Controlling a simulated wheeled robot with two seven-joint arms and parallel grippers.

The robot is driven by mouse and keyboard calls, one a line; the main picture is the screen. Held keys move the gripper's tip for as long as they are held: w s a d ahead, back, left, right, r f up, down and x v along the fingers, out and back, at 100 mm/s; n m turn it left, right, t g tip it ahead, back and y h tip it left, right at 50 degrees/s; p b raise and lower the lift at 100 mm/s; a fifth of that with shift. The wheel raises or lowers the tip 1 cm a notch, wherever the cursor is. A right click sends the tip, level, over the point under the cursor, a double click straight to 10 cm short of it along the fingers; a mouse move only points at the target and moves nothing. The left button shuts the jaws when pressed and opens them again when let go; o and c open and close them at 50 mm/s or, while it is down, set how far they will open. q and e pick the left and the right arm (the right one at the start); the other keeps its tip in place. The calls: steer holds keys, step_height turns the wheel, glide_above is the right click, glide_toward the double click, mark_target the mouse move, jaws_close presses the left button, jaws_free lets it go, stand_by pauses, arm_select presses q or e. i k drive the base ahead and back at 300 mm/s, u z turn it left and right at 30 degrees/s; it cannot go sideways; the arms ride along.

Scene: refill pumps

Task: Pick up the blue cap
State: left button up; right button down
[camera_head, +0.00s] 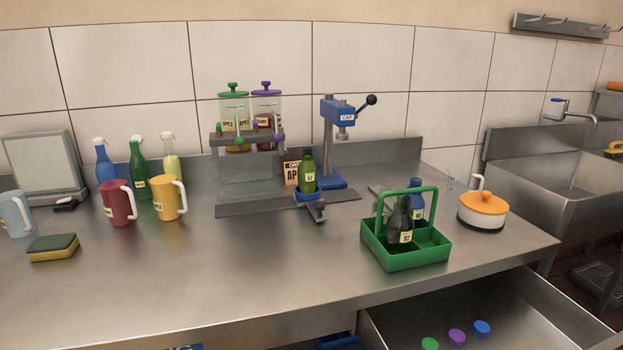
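The blue cap (482,327) lies in the open drawer (545,315) below the counter, at the bottom right of the head view. A purple cap (457,337) lies to its left, and a green cap (430,343) lies farther left at the picture's lower edge. The three caps are apart from each other, and nothing covers the blue one. Neither of my grippers is in view.
The steel counter (150,290) edge runs above the drawer's left part. A green carrier (405,261) with bottles stands near that edge, with an orange-lidded pot (482,212) to its right. A blue press (330,150) and dispensers stand behind. The sink (565,180) is right.

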mark_target(480, 329)
steer(key=z, duration=0.6)
steer(key=k, duration=0.1)
steer(key=z, duration=0.05)
